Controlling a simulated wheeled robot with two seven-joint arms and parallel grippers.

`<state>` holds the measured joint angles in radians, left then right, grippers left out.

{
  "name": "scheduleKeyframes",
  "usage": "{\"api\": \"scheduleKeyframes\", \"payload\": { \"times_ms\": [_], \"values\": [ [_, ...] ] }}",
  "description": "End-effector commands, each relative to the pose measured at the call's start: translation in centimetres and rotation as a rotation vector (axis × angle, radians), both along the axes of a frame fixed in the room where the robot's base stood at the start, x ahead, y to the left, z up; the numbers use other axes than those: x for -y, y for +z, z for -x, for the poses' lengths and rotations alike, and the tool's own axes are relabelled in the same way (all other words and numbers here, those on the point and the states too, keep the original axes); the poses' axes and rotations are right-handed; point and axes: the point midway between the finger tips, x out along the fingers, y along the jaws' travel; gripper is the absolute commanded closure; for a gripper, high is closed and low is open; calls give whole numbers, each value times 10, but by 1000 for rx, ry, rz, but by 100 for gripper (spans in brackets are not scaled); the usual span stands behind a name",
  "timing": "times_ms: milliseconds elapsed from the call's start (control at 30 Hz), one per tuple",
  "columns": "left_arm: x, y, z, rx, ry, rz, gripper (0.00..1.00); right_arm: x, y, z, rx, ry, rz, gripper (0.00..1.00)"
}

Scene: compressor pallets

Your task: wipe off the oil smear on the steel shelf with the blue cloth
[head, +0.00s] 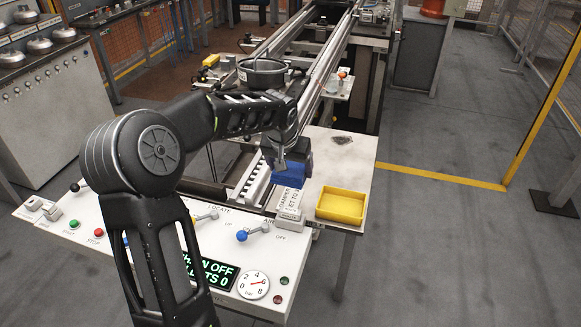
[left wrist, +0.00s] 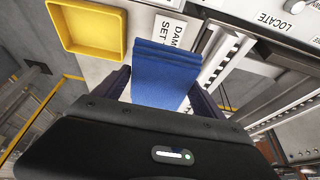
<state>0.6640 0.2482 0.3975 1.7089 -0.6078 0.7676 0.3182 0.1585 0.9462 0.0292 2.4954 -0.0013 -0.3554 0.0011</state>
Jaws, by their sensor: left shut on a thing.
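My left gripper (head: 288,160) is shut on the blue cloth (head: 290,174) and holds it over the left part of the steel shelf (head: 354,166), beside the conveyor. In the left wrist view the folded cloth (left wrist: 167,72) hangs between the two dark fingers. A dark smear (head: 342,140) lies on the shelf, to the right of and behind the gripper. The cloth appears apart from it. My right gripper is not in view.
A yellow tray (head: 341,206) sits at the shelf's front right. White label blocks (head: 290,203) stand just left of it. The control panel (head: 190,236) with levers and a gauge is in front. Conveyor rails (head: 318,75) run back. Shelf surface between tray and smear is clear.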

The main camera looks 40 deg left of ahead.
Motion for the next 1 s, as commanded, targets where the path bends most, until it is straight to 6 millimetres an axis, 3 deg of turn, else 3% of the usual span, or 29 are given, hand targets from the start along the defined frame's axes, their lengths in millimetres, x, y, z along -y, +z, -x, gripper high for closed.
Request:
{"api": "scheduleKeyframes", "payload": {
  "times_ms": [33,67,433,633,767,1000],
  "values": [
    [0,0,0,0,0,0,59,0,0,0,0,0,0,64],
    [0,0,0,0,0,0,21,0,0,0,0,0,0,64],
    [0,0,0,0,0,0,51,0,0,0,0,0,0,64],
    [13,1,-2,1,-19,2,51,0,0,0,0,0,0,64],
    [48,3,-5,2,-69,5,51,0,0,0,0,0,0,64],
    [155,7,4,1,-222,6,51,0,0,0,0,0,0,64]
  ]
}}
